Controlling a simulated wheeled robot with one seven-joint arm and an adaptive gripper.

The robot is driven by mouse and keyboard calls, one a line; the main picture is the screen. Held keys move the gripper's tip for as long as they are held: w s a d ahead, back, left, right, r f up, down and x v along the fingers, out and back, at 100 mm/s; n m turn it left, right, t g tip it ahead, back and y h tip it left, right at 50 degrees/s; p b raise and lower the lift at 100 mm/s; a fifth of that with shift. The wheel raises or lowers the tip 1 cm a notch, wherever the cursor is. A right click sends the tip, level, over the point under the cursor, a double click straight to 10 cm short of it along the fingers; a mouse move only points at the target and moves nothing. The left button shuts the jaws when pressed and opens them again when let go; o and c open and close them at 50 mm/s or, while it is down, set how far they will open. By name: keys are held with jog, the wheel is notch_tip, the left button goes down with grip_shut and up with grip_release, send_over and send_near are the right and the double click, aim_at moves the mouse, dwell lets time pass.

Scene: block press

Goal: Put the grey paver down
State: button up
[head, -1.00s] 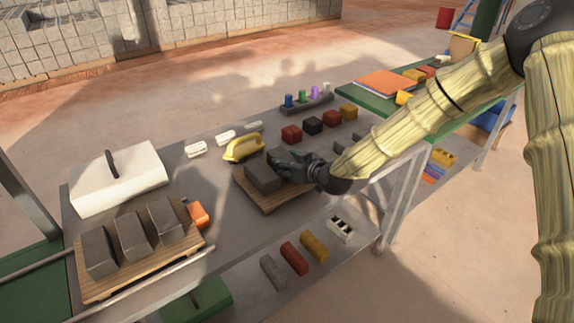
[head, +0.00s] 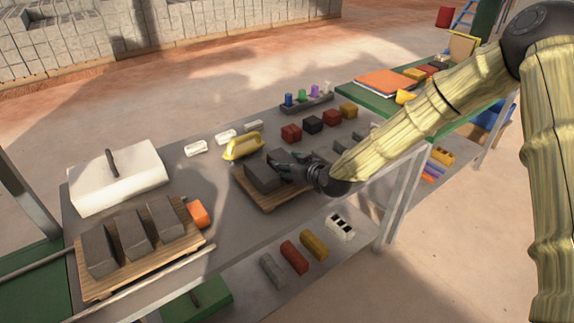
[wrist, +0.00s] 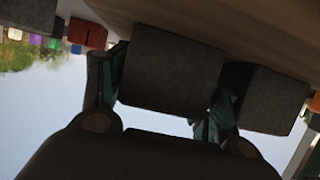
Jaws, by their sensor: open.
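My gripper (head: 288,166) is over the wooden board (head: 271,203) near the middle of the table. In the wrist view my gripper (wrist: 160,100) is open, with one finger on each side of a grey paver (wrist: 170,72). That paver rests against the brown board surface, which shows at the top of this view. A second grey paver (wrist: 275,100) lies beside it, past the right finger. In the head view a paver (head: 262,178) shows at the board's left part, and my fingers partly hide the one at the gripper. I cannot tell whether the fingers touch the paver.
Another wooden board (head: 150,266) at the front left carries three grey pavers. A white block with a black handle (head: 115,178), a yellow-handled tool (head: 243,147) and an orange item (head: 197,213) stand nearby. Coloured blocks (head: 312,125) are at the back right.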

jog(key=b+v, duration=0.1)
jog(key=v, duration=1.1)
jog(key=shift+d, duration=0.1)
